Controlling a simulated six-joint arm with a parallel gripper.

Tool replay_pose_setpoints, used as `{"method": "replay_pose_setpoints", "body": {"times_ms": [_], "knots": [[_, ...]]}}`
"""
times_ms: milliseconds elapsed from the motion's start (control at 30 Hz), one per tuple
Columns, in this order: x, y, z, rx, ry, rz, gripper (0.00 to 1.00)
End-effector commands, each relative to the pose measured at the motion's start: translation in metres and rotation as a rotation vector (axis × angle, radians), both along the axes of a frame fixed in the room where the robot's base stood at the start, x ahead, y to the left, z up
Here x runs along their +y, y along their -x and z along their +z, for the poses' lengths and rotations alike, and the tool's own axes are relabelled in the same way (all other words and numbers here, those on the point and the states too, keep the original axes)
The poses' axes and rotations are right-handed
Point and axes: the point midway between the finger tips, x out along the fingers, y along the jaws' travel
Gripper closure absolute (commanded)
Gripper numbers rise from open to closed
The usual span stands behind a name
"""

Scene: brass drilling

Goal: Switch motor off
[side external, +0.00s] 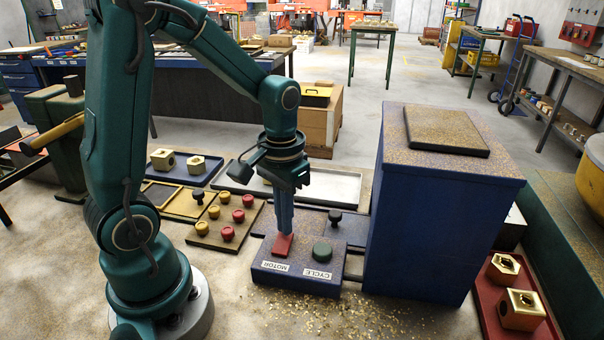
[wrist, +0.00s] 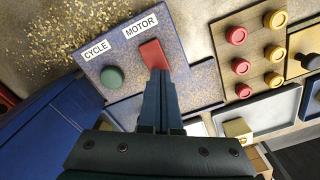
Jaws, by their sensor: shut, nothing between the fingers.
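The control box (side external: 328,281) has a blue speckled top with a red MOTOR switch (side external: 283,245) and a round green CYCLE button (side external: 322,252). My gripper (side external: 285,232) points down with its fingers shut and empty, the tips at the red switch. In the wrist view, the red switch (wrist: 152,54) shows just beyond the fingertips (wrist: 158,73), which cover its near end. The tips look to be touching it or very close; I cannot tell which. The switch looks tilted in the side view. The green button (wrist: 112,76) is beside it, clear of the fingers.
A tall blue cabinet (side external: 440,215) stands right of the control box. A board with red and yellow knobs (side external: 228,222) lies to the left. A red tray (side external: 490,306) holds brass parts. Brass chips litter the floor in front.

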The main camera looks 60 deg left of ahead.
Motion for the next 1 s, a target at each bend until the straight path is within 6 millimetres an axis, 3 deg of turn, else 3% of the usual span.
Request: {"method": "replay_pose_setpoints", "body": {"times_ms": [733,1000], "knots": [[0.000,0.000,-0.011,0.001,0.000,0.000,1.00],[0.000,-0.001,0.002,-0.003,-0.001,0.000,1.00]]}}
